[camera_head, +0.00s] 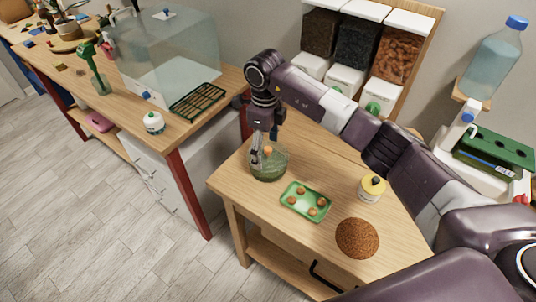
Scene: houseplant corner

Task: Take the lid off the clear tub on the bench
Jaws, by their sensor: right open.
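A round clear tub (268,172) with green contents stands on the wooden bench (228,182), near its back left corner. A small orange knob (268,150) shows at its top, where the lid seems to be; the clear lid's edge is hard to make out. My right gripper (264,150) reaches down from above, open, with its fingers at the knob and partly hiding the tub's top. I cannot tell whether the fingers touch the knob. My left gripper is not in view.
A green tray (305,202) with several brown balls, a yellow-white bottle (372,188) and a brown granule mound (358,238) share the bench. Dispensers (354,50) stand behind. A large clear box (160,55) and a green rack (198,101) are on the left bench.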

